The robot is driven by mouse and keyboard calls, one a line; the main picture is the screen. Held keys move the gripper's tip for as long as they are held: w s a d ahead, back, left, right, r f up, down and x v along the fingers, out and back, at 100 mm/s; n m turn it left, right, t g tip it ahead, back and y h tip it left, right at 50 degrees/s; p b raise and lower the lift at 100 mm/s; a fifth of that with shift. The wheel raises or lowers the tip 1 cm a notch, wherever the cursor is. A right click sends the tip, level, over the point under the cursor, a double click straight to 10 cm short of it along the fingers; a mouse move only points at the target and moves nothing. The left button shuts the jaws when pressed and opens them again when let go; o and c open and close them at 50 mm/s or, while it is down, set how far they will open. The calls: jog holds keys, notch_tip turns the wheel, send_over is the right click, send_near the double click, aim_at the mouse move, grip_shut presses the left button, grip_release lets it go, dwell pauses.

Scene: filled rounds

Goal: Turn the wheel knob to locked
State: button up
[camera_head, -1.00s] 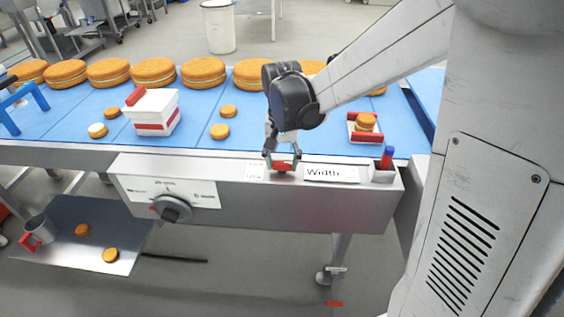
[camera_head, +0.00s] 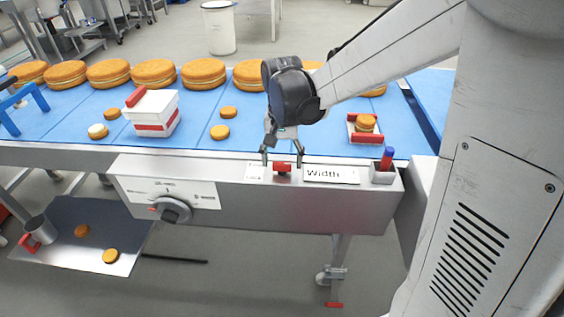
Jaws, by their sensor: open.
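The wheel knob, a grey round dial (camera_head: 172,210), sits on a white label plate on the front panel at the left, with a small red mark at its left side. The label print is too small to read. My gripper (camera_head: 282,160) is open, with its fingers apart on either side of a small red knob (camera_head: 282,168) beside the "Width" label (camera_head: 330,175). I cannot tell whether the fingers touch the red knob. My gripper is well to the right of the grey dial and higher than it.
The blue conveyor (camera_head: 190,133) carries a row of large cakes and small loose ones. A white box with a red band (camera_head: 153,113) stands on it. A metal tray (camera_head: 62,258) is below left. Space before the panel is clear.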

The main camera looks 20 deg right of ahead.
aim_at(282, 164)
notch_tip(282, 164, up, 11)
dwell(0.4)
jog(key=shift+f, duration=0.1)
jog(key=s+n+t, duration=0.4)
jog(key=s+t, duration=0.3)
jog(key=s, duration=1.1)
jog(key=shift+s+d+f+n, duration=0.15)
jog(key=shift+d+f+n, duration=0.2)
jog(key=shift+d+n, duration=0.1)
